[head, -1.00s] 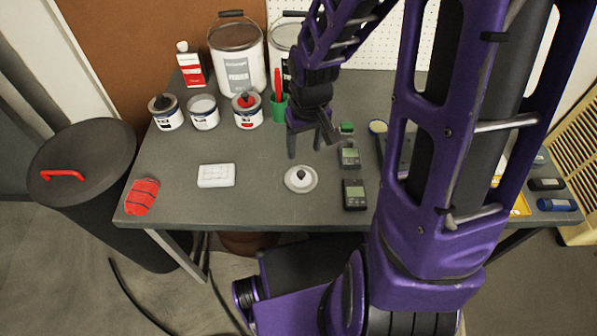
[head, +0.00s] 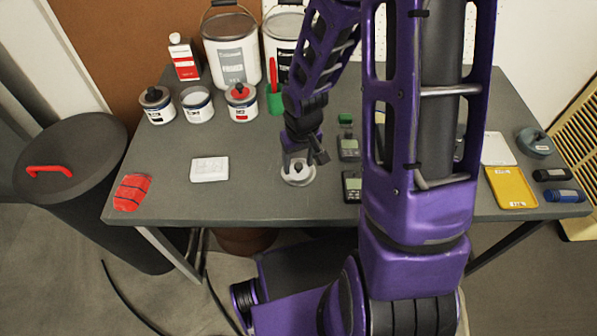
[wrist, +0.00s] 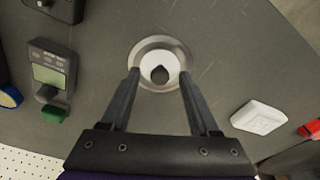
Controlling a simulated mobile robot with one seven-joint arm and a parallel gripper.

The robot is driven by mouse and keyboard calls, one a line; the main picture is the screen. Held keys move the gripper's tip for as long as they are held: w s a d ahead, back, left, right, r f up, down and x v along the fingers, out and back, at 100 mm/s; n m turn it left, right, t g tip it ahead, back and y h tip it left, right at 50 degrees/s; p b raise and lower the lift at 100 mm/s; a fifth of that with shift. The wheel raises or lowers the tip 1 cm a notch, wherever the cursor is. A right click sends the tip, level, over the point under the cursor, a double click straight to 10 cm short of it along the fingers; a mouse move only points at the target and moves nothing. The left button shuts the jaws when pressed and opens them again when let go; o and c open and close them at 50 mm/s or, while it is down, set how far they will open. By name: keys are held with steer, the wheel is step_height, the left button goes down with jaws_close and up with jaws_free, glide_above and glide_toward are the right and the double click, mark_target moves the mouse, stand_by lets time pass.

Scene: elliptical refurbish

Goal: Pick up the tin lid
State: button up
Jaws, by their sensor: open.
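The tin lid (head: 298,181) is a round pale disc with a metallic rim and a dark knob, lying flat on the grey table. It also shows in the wrist view (wrist: 153,58), at the upper middle. My gripper (head: 297,166) is over the lid, fingers pointing down. In the wrist view my gripper (wrist: 161,78) is open, with one finger on each side of the knob and nothing held. I cannot tell whether the fingertips touch the lid.
A white block (head: 209,169) and a red bundle (head: 132,192) lie to the left. Dark meters (head: 349,148) stand close on the right. Several small tins (head: 197,107) and a large pail (head: 231,55) stand behind. Bare table (head: 250,185) separates the white block and lid.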

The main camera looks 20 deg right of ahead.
jaws_close()
stand_by(0.3)
